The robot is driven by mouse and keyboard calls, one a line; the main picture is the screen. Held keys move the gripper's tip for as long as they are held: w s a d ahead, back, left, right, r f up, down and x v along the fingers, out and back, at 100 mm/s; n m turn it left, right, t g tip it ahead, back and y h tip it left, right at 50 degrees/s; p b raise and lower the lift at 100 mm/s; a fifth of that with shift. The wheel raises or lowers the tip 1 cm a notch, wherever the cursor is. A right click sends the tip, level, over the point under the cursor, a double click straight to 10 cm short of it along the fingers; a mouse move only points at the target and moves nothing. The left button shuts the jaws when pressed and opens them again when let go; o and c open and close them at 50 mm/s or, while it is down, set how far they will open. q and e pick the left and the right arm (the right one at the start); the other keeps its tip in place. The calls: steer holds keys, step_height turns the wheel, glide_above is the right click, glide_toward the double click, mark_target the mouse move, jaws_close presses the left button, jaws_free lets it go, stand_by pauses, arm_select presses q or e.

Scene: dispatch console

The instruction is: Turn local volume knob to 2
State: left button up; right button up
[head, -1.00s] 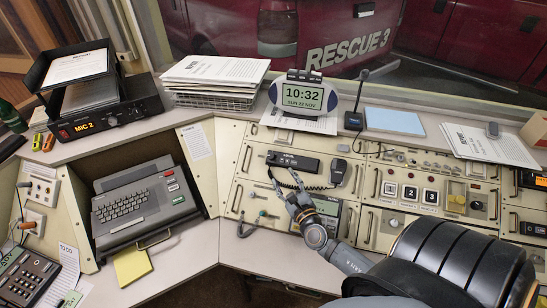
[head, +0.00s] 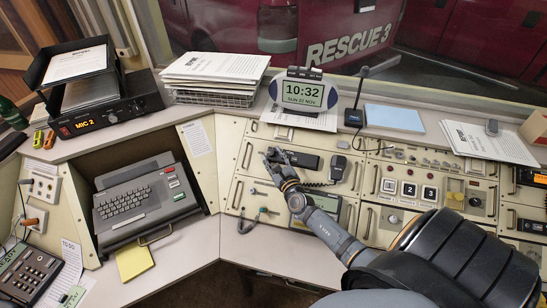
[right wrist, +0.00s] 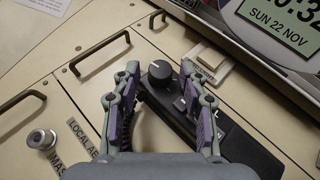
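A black round knob (right wrist: 159,72) with a pale pointer mark sits at the near end of a long black unit in the right wrist view. No volume label or number is readable beside it. The black unit (head: 306,160) lies on the cream console panel in the head view, its left end covered by my right gripper (head: 273,155). In the right wrist view, my right gripper (right wrist: 159,64) is open, with one purple-padded finger on each side of the knob. Gaps show between the fingers and the knob. My left gripper is in neither view.
A silver knob (right wrist: 41,139) stands on the panel beside partly hidden labels. Dark bar handles (right wrist: 22,99) stick out nearby. A coiled-cord handset (head: 338,167) hangs right of the black unit. The clock (head: 302,95) stands on the ledge behind.

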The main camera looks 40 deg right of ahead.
mark_target(269, 153)
jaws_close()
steer(key=shift+m+h, duration=0.3)
steer(key=m+h, duration=0.1)
steer(key=m+h+b, duration=0.2)
steer(key=shift+w+a+f, duration=0.1)
steer(key=shift+a+f, duration=0.15)
steer(key=shift+a, duration=0.05)
steer(key=m+g+h+b, duration=0.2)
steer(key=m+h, duration=0.1)
steer(key=m+g+h+b, duration=0.2)
steer(key=m+h+b, duration=0.1)
steer(key=m, duration=0.1)
steer(key=w+a+m+g+h+b, duration=0.1)
steer(key=m+g+h+b, duration=0.1)
steer(key=m+g+b, duration=0.1)
steer(key=shift+f+m+h, duration=0.25)
steer(key=shift+m+h, duration=0.05)
steer(key=shift+h, duration=0.1)
steer(key=m+g+b, duration=0.3)
steer(key=w+m+g+h+b, duration=0.1)
steer(key=m+g+b, duration=0.6)
steer(key=shift+w+a+r+g+h+b, duration=0.2)
steer(key=shift+r+g+h+b, duration=0.1)
steer(key=shift+r, duration=0.05)
steer(key=m+g+b, duration=0.1)
steer(key=m+g+y+b, duration=0.1)
steer(key=shift+w+r+m+g, duration=0.15)
steer(key=shift+r+m+g, duration=0.15)
steer(key=shift+m, duration=0.1)
steer(key=shift+b, duration=0.35)
